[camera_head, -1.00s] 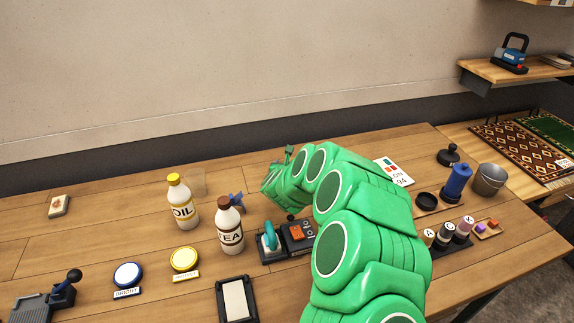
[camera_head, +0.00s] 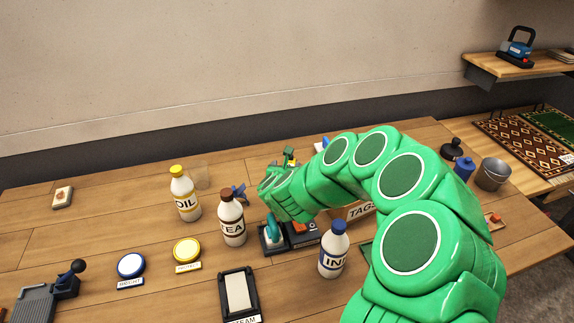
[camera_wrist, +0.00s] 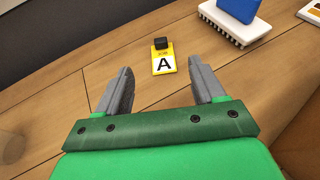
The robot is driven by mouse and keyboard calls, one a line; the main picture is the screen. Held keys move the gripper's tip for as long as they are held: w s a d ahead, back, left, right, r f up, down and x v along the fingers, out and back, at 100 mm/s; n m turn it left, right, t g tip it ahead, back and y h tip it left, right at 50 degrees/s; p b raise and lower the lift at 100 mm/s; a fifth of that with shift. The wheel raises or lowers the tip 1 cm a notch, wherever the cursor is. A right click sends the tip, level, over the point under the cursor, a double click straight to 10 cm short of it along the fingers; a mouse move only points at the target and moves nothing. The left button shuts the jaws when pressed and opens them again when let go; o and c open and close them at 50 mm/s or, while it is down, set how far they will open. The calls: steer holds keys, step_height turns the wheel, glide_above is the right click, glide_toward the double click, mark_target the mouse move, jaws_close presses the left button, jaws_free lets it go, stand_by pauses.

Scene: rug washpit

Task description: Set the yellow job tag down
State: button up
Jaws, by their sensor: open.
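The yellow job tag (camera_wrist: 164,64) shows in the wrist view with a black letter A on a white patch and a small black block at its far end. It appears to lie on the wooden table, just beyond my fingertips and in line with the gap between them. My gripper (camera_wrist: 162,82) is open, with nothing between its two grey fingers. In the head view my gripper (camera_head: 288,158) is small and partly hidden behind my green wrist, near the back of the table.
The tea bottle (camera_head: 232,219), oil bottle (camera_head: 185,195) and ink bottle (camera_head: 333,252) stand near my arm. A tags box (camera_head: 358,210) is partly hidden. The back-left table is mostly clear.

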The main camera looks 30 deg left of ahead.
steer(key=shift+s+r, duration=0.1)
steer(key=shift+s, duration=0.1)
steer(key=shift+r, duration=0.1)
